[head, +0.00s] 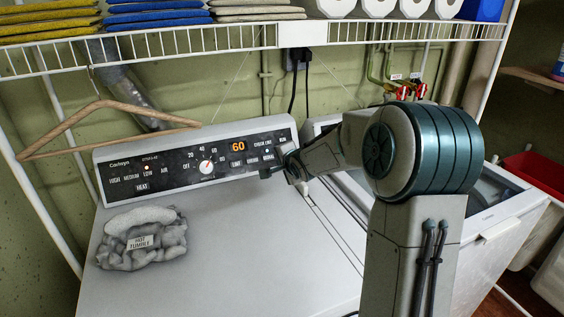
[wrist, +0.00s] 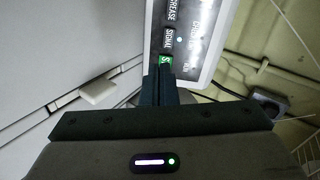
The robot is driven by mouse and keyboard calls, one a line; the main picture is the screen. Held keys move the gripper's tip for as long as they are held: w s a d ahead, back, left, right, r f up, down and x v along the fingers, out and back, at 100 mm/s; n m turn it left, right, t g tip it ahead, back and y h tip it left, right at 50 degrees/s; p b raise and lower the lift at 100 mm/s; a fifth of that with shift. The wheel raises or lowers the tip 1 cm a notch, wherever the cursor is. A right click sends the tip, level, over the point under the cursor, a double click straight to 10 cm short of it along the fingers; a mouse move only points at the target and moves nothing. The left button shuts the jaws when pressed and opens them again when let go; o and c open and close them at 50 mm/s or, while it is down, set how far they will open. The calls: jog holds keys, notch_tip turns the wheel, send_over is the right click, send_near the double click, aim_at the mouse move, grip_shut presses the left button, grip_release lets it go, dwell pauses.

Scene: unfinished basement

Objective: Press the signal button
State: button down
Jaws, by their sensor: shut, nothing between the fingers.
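The white dryer's dark control panel (head: 180,158) stands at the back of its top, with a white dial (head: 206,167), a lit orange "60" display and rows of small labelled buttons. In the wrist view the right end of the panel (wrist: 205,30) shows a "SIGNAL" label (wrist: 169,38) with a small green patch marked "S" (wrist: 165,60) beside it. My gripper (wrist: 161,72) is shut and empty, its tips right at the green patch. In the head view my gripper (head: 268,172) is at the panel's lower right. I cannot tell whether the tips touch the button.
A grey cloth bundle (head: 143,238) labelled "HOT TUMBLE" lies on the dryer top, which is otherwise clear. A wooden hanger (head: 110,106) hangs at the left above the panel. A wire shelf (head: 200,42) spans overhead. An open white washer (head: 500,210) stands to the right.

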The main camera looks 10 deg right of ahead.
jog(key=shift+w+d+f+m+t+y, duration=0.15)
jog(key=shift+w+d+m, duration=0.1)
jog(key=shift+w+m, duration=0.15)
jog(key=shift+w+d+f+m+t+y, duration=0.1)
jog(key=shift+w+d+f+m+t, duration=0.15)
jog(key=shift+w, duration=0.3)
jog(key=shift+w+d+f+m+t+y, duration=0.1)
jog(key=shift+w+d+m, duration=0.25)
jog(key=shift+w, duration=0.1)
